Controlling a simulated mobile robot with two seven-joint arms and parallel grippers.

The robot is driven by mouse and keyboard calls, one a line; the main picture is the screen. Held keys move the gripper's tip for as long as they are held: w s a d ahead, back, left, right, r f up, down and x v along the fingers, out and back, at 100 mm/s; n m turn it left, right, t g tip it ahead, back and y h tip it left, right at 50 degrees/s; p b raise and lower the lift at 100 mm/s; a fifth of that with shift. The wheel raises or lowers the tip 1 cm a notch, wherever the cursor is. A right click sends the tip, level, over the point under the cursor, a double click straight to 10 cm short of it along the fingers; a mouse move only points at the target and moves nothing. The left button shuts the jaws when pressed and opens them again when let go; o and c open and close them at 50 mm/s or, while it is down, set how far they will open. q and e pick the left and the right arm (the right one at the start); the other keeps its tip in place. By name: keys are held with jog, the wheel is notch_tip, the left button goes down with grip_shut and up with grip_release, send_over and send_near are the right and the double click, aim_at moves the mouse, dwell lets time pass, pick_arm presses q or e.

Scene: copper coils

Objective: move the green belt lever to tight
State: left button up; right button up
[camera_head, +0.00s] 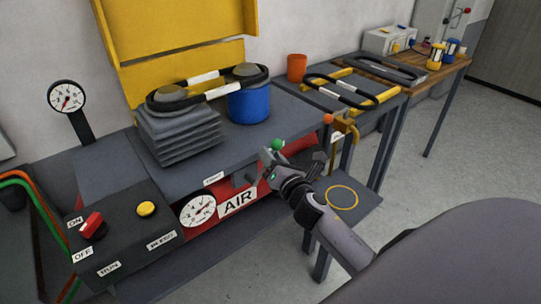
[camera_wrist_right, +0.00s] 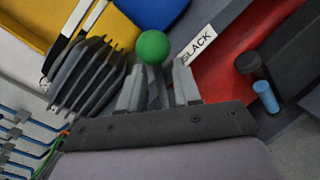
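The green belt lever's ball knob (camera_head: 278,144) stands at the front edge of the grey machine. My right gripper (camera_head: 268,160) is at the lever, just below the knob. In the right wrist view, the green knob (camera_wrist_right: 153,47) is beyond the fingertips, and a thin stem runs down between the two fingers (camera_wrist_right: 159,85). The fingers are apart, with the stem between them; contact with it is not clear. A white SLACK label (camera_wrist_right: 195,47) is close to the right finger's tip. My left gripper is not in view.
A grey bellows (camera_head: 180,135) and blue cylinder (camera_head: 248,105) carry a black belt above. An orange-tipped lever (camera_head: 328,119) is right of my gripper. Open floor lies farther right.

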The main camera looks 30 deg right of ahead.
jog(key=shift+w, duration=0.3)
grip_shut()
